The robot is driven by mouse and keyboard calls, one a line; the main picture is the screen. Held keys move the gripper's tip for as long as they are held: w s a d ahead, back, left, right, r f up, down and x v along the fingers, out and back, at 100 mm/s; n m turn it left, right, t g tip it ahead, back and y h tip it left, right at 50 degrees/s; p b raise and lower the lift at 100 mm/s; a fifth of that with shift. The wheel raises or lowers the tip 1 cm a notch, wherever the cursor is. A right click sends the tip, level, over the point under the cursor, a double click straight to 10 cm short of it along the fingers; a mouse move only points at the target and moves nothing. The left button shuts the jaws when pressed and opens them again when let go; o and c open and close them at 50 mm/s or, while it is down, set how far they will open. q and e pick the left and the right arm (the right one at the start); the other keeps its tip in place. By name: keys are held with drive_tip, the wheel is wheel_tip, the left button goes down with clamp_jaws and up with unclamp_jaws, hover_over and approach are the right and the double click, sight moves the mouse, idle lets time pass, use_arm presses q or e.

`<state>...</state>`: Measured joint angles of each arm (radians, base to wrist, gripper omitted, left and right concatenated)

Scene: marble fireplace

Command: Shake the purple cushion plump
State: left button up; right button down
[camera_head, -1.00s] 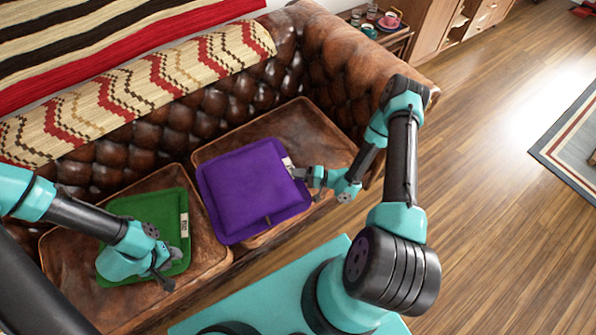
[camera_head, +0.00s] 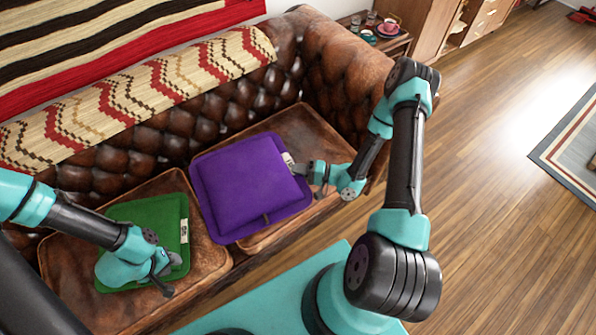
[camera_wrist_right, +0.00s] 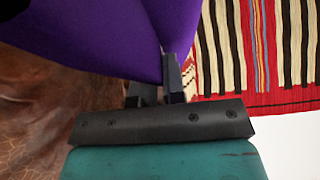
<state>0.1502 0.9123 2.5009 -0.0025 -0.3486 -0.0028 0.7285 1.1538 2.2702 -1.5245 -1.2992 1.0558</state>
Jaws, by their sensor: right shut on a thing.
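The purple cushion (camera_head: 245,185) hangs tilted over the sofa's right seat in the head view, with a white tag at its right edge. My right gripper (camera_head: 299,168) is shut on that tag-side edge. In the right wrist view, the gripper's fingers (camera_wrist_right: 158,94) pinch the purple fabric (camera_wrist_right: 85,35), which fills the upper left. My left gripper (camera_head: 168,278) is over the green cushion on the left seat, low by its front right part. Whether its fingers are apart is too small to tell.
The green cushion (camera_head: 155,212) lies on the left seat of the brown leather sofa (camera_head: 215,115). A zigzag throw (camera_head: 150,88) covers the backrest. A side table with cups (camera_head: 388,28) stands beyond the right armrest (camera_head: 345,65). Wooden floor lies open to the right.

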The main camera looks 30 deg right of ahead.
wheel_tip(320, 180, down, 7)
idle(0.3)
drive_tip(key=shift+a, duration=0.15)
idle(0.8)
